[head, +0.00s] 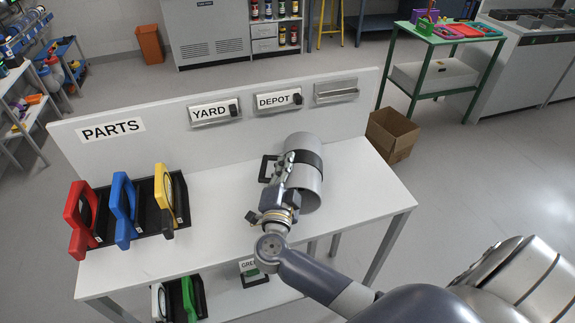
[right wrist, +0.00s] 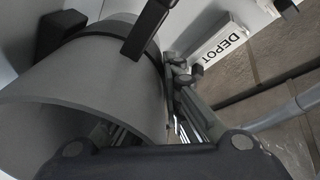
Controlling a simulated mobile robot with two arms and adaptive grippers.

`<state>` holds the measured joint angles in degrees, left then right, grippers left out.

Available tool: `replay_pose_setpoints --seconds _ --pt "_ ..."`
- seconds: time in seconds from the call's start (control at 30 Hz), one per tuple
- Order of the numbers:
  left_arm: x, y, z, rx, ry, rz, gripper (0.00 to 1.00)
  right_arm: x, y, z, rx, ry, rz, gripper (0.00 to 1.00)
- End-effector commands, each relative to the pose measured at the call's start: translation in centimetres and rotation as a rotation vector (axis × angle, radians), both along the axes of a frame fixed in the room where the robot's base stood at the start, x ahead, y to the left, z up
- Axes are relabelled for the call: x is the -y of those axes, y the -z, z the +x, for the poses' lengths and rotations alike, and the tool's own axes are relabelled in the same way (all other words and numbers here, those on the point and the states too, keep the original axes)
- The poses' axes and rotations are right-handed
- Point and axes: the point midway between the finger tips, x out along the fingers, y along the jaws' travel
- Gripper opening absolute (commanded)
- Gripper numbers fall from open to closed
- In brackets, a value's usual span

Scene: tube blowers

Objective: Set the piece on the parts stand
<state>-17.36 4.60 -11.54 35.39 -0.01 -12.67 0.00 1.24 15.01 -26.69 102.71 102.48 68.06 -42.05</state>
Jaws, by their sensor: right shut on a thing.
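The piece looks like a wide grey tube (head: 309,188) with a dark band around it. It is over the right part of the parts stand's white top (head: 365,190), below the DEPOT label. I cannot tell whether it touches the top. My right gripper (head: 286,172) is shut on the tube at its left side and partly hides it. In the right wrist view the tube (right wrist: 110,90) fills the left half, its open end toward the camera, with a black handle-like part beside the band. My left gripper is not in view.
Red (head: 78,218), blue (head: 123,208) and yellow (head: 163,198) handled pieces stand in a black rack at the stand's left. A back panel (head: 350,115) carries PARTS, YARD and DEPOT labels. A lower shelf holds more items. A cardboard box (head: 392,135) is on the floor behind right.

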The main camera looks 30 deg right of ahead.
Motion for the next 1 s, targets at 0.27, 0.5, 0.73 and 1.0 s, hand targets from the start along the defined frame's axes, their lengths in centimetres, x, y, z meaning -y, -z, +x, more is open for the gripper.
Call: replay_pose_setpoints --seconds 0.27,0.5,0.73,1.0 --pt "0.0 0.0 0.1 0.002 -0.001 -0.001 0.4 0.0 0.2 0.0 -0.001 0.001 0.0 0.28" --pt "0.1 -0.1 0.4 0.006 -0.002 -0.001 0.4 0.0 -0.2 0.0 0.0 0.0 0.0 0.28" --pt "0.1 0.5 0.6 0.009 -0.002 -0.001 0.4 -2.1 0.4 -2.6 -0.003 0.0 0.006 0.28" --pt "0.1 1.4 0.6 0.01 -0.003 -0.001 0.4 -5.7 0.8 -7.0 -0.003 0.0 0.005 0.28"
